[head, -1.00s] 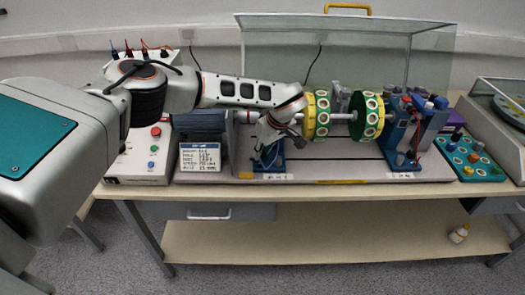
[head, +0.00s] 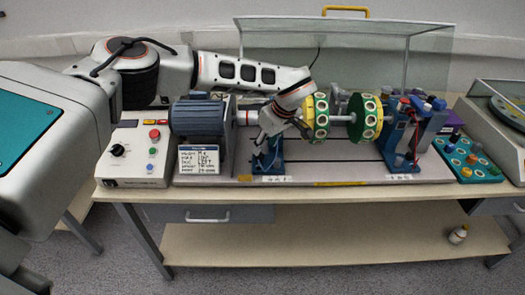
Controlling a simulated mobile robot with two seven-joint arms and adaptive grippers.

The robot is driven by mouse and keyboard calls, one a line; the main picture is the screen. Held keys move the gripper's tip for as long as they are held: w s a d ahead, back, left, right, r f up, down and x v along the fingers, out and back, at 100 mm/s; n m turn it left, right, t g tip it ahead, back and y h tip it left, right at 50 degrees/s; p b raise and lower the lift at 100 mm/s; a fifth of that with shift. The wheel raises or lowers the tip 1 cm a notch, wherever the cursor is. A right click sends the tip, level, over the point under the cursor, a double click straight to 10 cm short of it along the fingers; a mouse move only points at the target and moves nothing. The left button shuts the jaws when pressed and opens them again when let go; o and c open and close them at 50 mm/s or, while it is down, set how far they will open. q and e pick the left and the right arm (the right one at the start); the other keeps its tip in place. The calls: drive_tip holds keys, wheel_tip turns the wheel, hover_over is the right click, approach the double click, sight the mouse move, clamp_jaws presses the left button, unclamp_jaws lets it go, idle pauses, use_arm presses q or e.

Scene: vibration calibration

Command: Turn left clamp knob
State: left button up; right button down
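The left clamp knob cannot be made out; my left gripper and wrist cover that area. The left blue bearing stand (head: 268,156) shows below my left gripper (head: 270,140), which is over the stand's upper part, left of the rotor. Its fingers are small and partly hidden, so I cannot tell if they are open or shut or touch anything. The rotor's yellow-and-green discs (head: 316,117) sit on a shaft to the right. The right blue bearing stand (head: 402,138) holds the shaft's other end. My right gripper is not in view.
A blue-grey motor (head: 198,117) with a label card (head: 199,160) stands left of the stand. A control box (head: 137,155) is further left. A clear raised cover (head: 380,45) stands behind the rotor. A teal tray (head: 468,160) with weights lies at the right.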

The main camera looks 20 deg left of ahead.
use_arm(q)
drive_tip(key=v, duration=0.6)
drive_tip(key=shift+d+r, duration=0.1)
